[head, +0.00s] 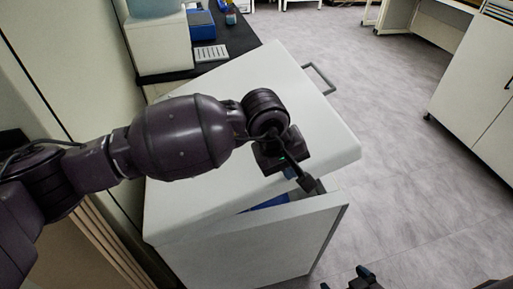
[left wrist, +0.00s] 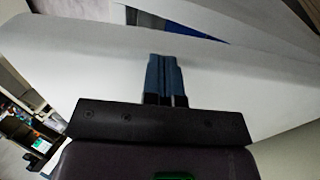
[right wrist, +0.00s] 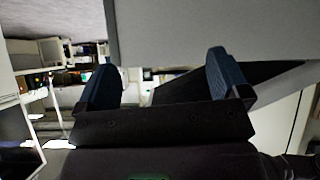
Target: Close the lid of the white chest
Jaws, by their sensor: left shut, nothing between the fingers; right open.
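The white chest (head: 255,250) stands low in front of me. Its white lid (head: 245,85) is tilted, with a narrow gap at the near right side where something blue (head: 268,203) shows inside. My left gripper (head: 291,174) is over the lid near its near right edge, shut and empty. In the left wrist view its closed blue fingers (left wrist: 163,60) point across the white lid surface; whether they touch it I cannot tell. My right gripper (head: 352,280) shows only partly at the bottom of the head view. In the right wrist view its fingers (right wrist: 157,68) are apart and empty, near a grey-white panel (right wrist: 210,28).
A dark counter (head: 236,40) behind the chest holds a white device (head: 158,45), a blue box (head: 201,24) and a white rack (head: 210,53). A grey handle (head: 319,78) sticks out at the lid's far side. Grey floor (head: 400,130) is open to the right, before white cabinets (head: 480,90).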

